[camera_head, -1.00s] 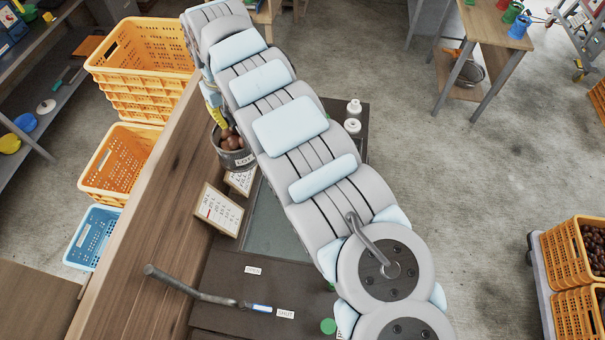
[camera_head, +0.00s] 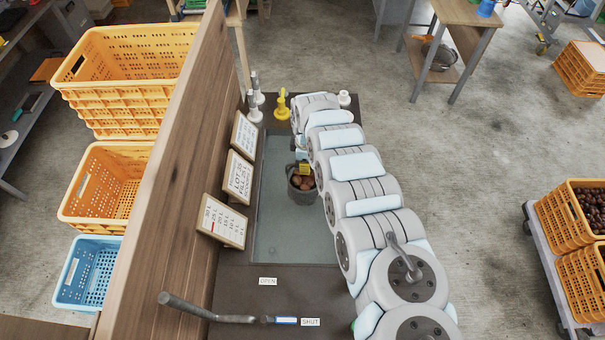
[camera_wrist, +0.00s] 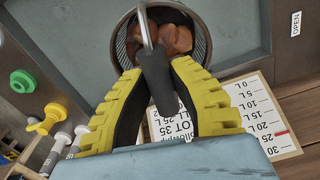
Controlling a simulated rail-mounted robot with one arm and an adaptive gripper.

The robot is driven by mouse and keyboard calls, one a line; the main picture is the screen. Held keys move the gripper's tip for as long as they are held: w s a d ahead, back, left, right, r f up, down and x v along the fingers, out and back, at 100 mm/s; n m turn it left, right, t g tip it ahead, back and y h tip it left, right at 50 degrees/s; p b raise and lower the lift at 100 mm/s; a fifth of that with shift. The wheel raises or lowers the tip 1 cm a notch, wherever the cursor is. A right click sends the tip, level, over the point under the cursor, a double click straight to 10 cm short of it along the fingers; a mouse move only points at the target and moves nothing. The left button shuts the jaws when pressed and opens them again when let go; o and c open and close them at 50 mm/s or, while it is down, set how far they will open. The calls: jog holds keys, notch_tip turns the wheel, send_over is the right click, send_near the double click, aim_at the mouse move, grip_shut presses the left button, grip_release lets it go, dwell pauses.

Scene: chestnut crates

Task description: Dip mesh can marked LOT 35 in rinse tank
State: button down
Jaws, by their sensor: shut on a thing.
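The mesh can (camera_head: 302,196) is dark and round, with brown chestnuts inside. It hangs upright over the rinse tank (camera_head: 268,225), a long grey basin. I cannot tell whether its bottom touches the water. My gripper (camera_head: 304,168) is mostly hidden behind my arm in the head view. In the wrist view my gripper's yellow fingers (camera_wrist: 157,92) are shut on the can's dark handle grip (camera_wrist: 158,78), with the can (camera_wrist: 204,45) beyond them. No LOT label shows on the can itself now. A LOT 35 card (camera_head: 238,176) stands on the left board.
A litre-scale card (camera_head: 222,221) with a red mark and another card (camera_head: 244,135) flank the LOT 35 card. A wooden board (camera_head: 180,170) walls the tank's left. A yellow valve (camera_head: 282,106) stands behind. A lever (camera_head: 210,311) lies near OPEN and SHUT labels.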

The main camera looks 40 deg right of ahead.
aim_at(305, 178)
notch_tip(305, 178, down, 22)
jog(key=s+d+b, duration=0.1)
jog(key=b, duration=1.5)
jog(key=shift+s+r+n, duration=0.2)
jog(key=shift+r+n, duration=0.05)
jog(key=shift+n, duration=0.05)
jog(key=shift+r, duration=0.2)
dwell(0.8)
jog(key=shift+r+p, duration=0.4)
jog(key=shift+r, duration=0.05)
jog(key=shift+f, duration=0.15)
jog(key=shift+f+b, duration=0.5)
jog(key=shift+b, duration=0.05)
jog(key=shift+r, duration=0.25)
dwell(0.4)
